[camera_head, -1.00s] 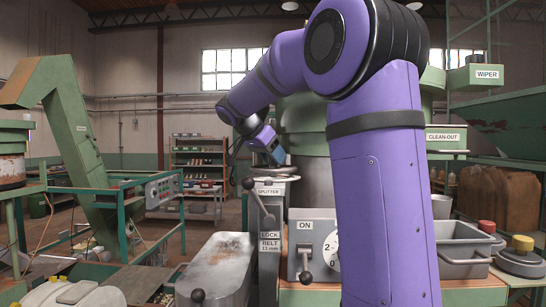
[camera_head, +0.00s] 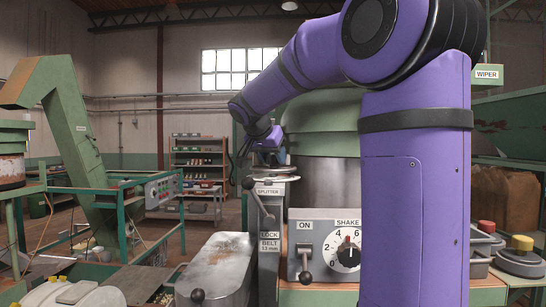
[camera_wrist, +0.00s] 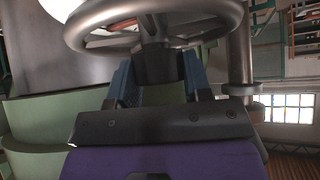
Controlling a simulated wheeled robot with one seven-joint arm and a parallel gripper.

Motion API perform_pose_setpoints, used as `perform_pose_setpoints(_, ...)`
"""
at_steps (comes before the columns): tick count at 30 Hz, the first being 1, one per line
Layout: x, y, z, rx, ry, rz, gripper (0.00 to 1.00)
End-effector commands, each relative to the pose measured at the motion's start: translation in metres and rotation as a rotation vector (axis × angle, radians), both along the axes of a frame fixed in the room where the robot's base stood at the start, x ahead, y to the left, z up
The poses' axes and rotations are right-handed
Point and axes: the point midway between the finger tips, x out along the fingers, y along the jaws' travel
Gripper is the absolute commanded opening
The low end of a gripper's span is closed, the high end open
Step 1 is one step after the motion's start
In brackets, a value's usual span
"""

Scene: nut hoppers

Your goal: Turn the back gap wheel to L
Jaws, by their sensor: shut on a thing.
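My gripper (camera_wrist: 160,75) shows two blue fingers, one on either side of the hub area, and is shut on the wheel. In the head view my gripper (camera_head: 268,145) is small and sits above the splitter post, where a grey disc-like top shows. The wheel's markings, including any L, cannot be read in either view.
The post labelled SPLITTER (camera_head: 268,191) has lever handles beside it. A grey panel (camera_head: 322,225) with an ON lever and SHAKE dial stands right of it. A large green and steel hopper (camera_head: 325,150) rises behind. My arm covers much of the right side.

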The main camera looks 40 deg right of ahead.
Motion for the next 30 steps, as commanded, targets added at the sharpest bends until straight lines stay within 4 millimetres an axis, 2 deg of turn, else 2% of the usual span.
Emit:
perform_pose_setpoints(5,0.000,0.000,0.000,0.000,-0.001,0.001,0.22)
perform_pose_setpoints(6,0.000,0.000,0.000,0.000,-0.001,0.001,0.52)
perform_pose_setpoints(9,0.000,0.000,0.000,0.000,0.000,0.000,0.71)
perform_pose_setpoints(20,-0.001,0.004,0.004,-0.001,-0.002,0.000,0.71)
perform_pose_setpoints(30,-0.012,0.043,0.045,0.000,-0.004,0.002,0.71)
